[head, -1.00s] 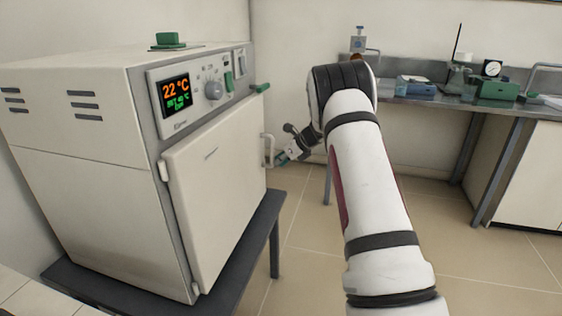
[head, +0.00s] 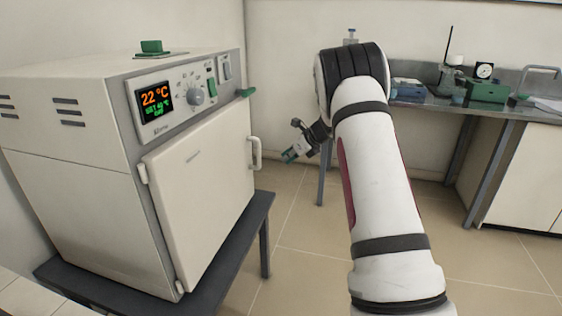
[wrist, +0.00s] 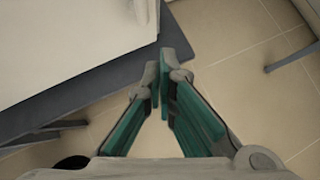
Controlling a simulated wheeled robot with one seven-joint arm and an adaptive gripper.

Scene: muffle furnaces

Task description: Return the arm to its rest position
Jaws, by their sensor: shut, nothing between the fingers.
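My gripper (head: 290,156) is in the middle of the head view, to the right of the furnace door handle and clear of it, with free space between them. In the wrist view my gripper (wrist: 160,85) has its green-padded fingers together with nothing between them. The furnace (head: 75,180) stands at the left with its door (head: 205,195) closed. Its white door handle (head: 256,153) is on the door's right edge. The display (head: 156,105) reads 22 °C in orange. My arm's white links fill the middle right.
The furnace stands on a dark table (head: 262,215); its edge also shows in the wrist view (wrist: 90,95). A metal bench (head: 445,102) with instruments and a green box (head: 487,91) is at the back right. The tiled floor (head: 300,260) between is open.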

